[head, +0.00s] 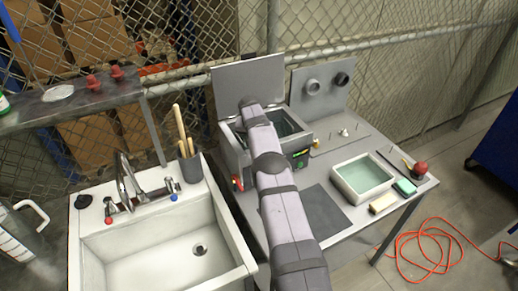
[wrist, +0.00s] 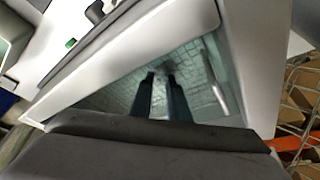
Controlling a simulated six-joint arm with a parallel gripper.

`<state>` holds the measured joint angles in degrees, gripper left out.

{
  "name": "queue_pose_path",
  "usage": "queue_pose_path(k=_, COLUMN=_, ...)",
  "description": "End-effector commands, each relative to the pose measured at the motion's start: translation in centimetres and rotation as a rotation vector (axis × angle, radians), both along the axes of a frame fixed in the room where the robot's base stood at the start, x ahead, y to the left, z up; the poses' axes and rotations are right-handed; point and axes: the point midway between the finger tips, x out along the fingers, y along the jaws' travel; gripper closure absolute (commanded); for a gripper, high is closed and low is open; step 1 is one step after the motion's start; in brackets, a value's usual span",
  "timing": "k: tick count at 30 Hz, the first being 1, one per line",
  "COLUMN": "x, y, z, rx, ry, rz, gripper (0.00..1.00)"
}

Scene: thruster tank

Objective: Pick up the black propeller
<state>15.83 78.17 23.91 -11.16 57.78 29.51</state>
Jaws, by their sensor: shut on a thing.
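My gripper (wrist: 160,76) reaches down into the open water tank (wrist: 88,104) in the wrist view. Its two dark fingers are close together, shut on a small, blurred thing at their tips, low in the tank. This thing fits the black propeller, but its shape and colour are hard to make out. In the head view my arm reaches over the tank (head: 233,152) and hides the gripper and most of the inside. The tank's lid (head: 240,88) stands open behind it.
A panel with a grey ring (head: 312,86) and a black round part (head: 342,79) stands behind the table. A small white part (head: 343,132) sits near thin pegs. A water tray (head: 362,178), sponges and a red-topped thing (head: 420,168) are at right; a sink (head: 165,245) is at left.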

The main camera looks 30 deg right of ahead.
Motion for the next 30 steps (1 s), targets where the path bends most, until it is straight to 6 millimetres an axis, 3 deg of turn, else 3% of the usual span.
queue_pose_path(k=13, x=0.0, y=0.1, z=0.7, rx=0.001, ry=0.000, rz=0.000, gripper=1.00)
queue_pose_path(k=24, x=0.0, y=0.1, z=6.6, rx=0.002, ry=0.001, rz=0.000, gripper=1.00)
queue_pose_path(k=30, x=0.0, y=0.1, z=8.6, rx=0.001, ry=0.002, rz=0.000, gripper=1.00)
